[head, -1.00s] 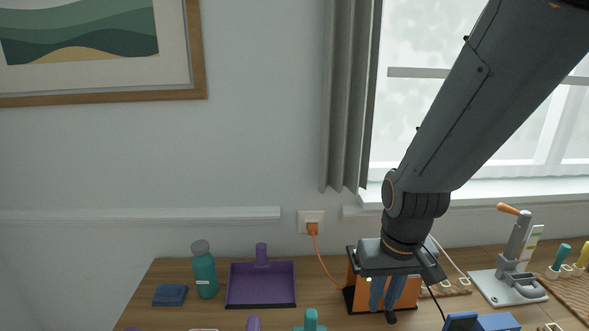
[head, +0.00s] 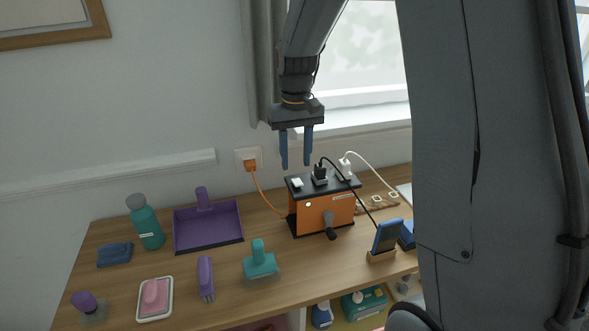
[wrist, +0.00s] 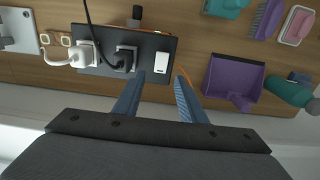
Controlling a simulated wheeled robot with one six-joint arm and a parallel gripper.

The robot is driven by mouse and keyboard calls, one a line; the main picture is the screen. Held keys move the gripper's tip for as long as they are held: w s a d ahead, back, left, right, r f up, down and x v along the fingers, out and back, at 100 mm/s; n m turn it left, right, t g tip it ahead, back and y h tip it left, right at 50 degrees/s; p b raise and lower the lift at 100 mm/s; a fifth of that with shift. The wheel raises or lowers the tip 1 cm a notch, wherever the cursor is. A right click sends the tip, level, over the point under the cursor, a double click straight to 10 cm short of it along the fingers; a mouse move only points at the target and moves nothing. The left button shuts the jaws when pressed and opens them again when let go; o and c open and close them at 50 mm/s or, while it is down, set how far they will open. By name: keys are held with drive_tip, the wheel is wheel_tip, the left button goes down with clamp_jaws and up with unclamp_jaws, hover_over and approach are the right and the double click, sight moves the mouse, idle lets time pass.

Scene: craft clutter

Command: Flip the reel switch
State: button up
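The reel (head: 321,215) is an orange box with a black top and a dark crank on its front. A black plug (head: 320,172) and a white plug (head: 345,166) sit in the sockets. A small pale spot (head: 308,204) shows on the front. My gripper (head: 296,166) is open and empty, fingers pointing down, above the switch end. The wrist view also shows the fingers (wrist: 160,78) apart. I cannot tell the switch's position.
An orange cord runs from the reel to a wall outlet (head: 249,159). A phone on a stand (head: 387,237) is at front right. A purple dustpan (head: 208,226), teal bottle (head: 146,222) and teal brush (head: 260,261) lie left and in front. The curtain and window are behind.

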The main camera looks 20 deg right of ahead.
sight(296, 179)
drive_tip(key=shift+f+p, duration=0.45)
drive_tip(key=shift+f, duration=1.75)
drive_tip(key=shift+c, duration=0.3)
